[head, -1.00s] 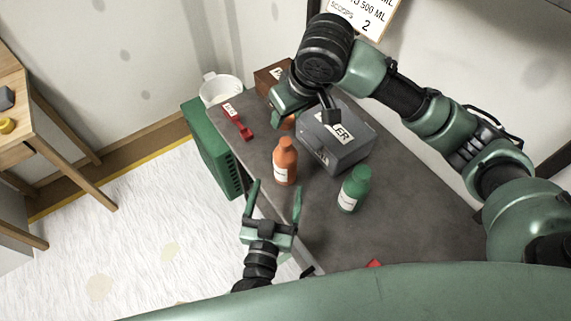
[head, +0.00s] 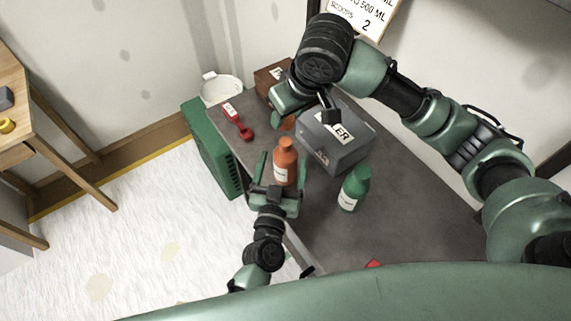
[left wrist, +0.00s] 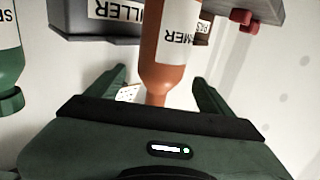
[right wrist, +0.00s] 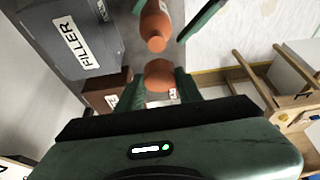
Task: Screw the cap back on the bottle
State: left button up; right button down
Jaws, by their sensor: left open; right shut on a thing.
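An orange bottle (head: 285,168) with a white label ending in "MER" stands upright on the grey table; it also shows in the left wrist view (left wrist: 165,60) and right wrist view (right wrist: 155,24). My left gripper (head: 282,172) is open, with its fingers on either side of the bottle. My right gripper (head: 288,112) is shut on a round orange cap (right wrist: 160,75), held apart from the bottle, behind it in the head view. The arm partly hides the cap there.
A grey FILLER box (head: 345,155) stands behind the bottle and a green bottle (head: 354,188) to its right. A red scoop-like tool (head: 237,121), a white bucket (head: 221,90) and a brown box (head: 270,78) are at the far end. The table's front right is mostly clear.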

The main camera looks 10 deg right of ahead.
aim_at(285, 152)
pick_arm(q)
jog(key=shift+x, duration=2)
grip_shut()
pick_arm(e)
jog(key=shift+f, duration=2.5)
